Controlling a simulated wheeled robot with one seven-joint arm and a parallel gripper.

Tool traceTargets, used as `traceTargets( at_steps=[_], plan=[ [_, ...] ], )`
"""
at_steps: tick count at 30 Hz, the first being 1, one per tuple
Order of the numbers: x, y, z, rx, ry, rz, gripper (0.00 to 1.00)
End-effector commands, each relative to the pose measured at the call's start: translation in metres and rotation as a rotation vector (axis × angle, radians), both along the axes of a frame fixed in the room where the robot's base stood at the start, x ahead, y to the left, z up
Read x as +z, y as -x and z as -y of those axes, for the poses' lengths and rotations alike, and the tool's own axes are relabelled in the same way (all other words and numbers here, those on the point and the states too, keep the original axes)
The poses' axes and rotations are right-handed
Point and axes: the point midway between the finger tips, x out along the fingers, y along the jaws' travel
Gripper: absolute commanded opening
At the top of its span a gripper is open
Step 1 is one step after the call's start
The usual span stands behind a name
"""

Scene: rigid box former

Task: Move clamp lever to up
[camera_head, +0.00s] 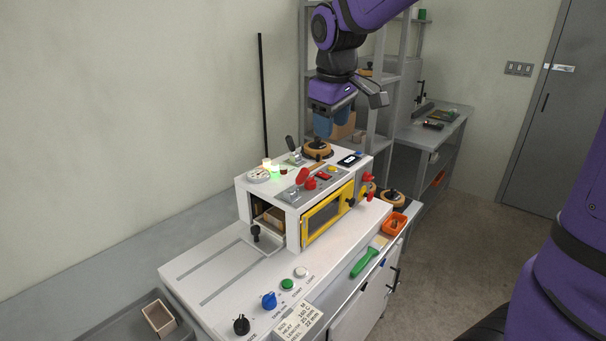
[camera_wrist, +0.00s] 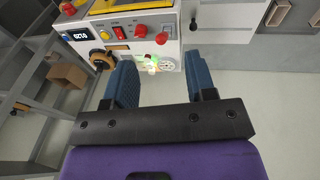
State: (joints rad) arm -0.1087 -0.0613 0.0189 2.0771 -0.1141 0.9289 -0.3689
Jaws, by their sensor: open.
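The white box former (camera_head: 270,210) stands on a white bench. No readable label marks the clamp lever, so I cannot tell which handle it is. A red-handled lever (camera_head: 302,176) sits on the front top edge. A black-handled lever (camera_head: 290,143) tilts up at the top's back edge. A black-knobbed handle (camera_head: 255,232) stands at the left opening. My gripper (camera_head: 335,122) is open and empty above the back right of the top, apart from it. In the wrist view my gripper (camera_wrist: 160,75) has both blue fingers spread, with the machine's top (camera_wrist: 130,47) beyond them.
A round black-and-orange knob (camera_head: 317,148) lies just below my gripper. A stack light (camera_head: 267,166) stands at the top's left. A yellow-framed window (camera_head: 328,212) faces front. A green-handled tool (camera_head: 364,262) and orange bin (camera_head: 394,224) lie at right. Grey shelving (camera_head: 383,75) stands behind.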

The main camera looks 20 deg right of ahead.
Motion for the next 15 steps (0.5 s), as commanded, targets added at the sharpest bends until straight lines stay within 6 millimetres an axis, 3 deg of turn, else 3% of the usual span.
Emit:
traceTargets(
  at_steps=[3, 7, 15],
  plan=[
    [-0.021, -0.036, -0.011, 0.076, 0.029, -0.044, 0.51],
    [-0.042, -0.068, -0.022, 0.150, 0.053, -0.081, 0.51],
    [-0.067, -0.098, -0.032, 0.227, 0.078, -0.117, 0.51]
  ],
)
